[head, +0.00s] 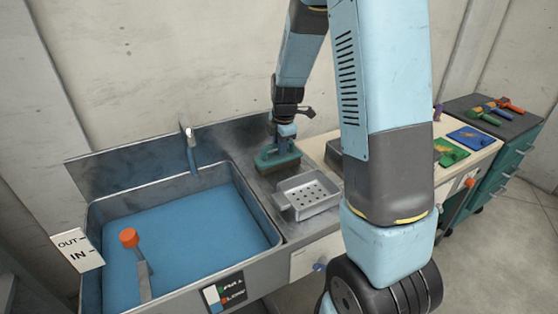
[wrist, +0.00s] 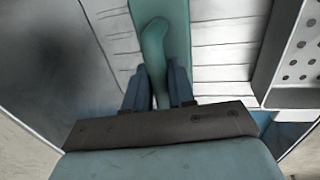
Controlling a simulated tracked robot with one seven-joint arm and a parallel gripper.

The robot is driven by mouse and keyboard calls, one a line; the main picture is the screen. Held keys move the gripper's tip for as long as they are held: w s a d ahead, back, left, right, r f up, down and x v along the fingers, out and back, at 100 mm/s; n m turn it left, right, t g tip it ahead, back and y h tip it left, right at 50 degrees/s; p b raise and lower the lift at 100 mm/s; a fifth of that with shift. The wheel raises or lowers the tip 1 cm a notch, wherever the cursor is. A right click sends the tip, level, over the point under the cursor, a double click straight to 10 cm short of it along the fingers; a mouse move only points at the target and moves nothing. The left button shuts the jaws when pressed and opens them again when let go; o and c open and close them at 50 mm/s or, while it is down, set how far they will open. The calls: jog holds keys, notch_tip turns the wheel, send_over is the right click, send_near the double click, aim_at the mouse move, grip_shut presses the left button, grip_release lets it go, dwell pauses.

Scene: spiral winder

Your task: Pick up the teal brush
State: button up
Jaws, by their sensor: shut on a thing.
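The underside of the brush is hidden.
The blue-filled basin (head: 185,240) with an orange-topped lever (head: 129,238) and a tap (head: 190,140) is to the left. A perforated metal tray (head: 308,194) stands close in front of the brush. Coloured tools (head: 484,117) lie on the far-right cabinet.

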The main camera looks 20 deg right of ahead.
grip_shut()
jog(key=shift+r, duration=0.1)
jog(key=shift+r, duration=0.25)
notch_tip(320, 180, up, 2)
jog(key=shift+r, duration=0.15)
jog(key=s+d+r, duration=0.2)
jog(key=s+r, duration=0.8)
jog(key=s, duration=0.3)
jog(key=shift+s, duration=0.4)
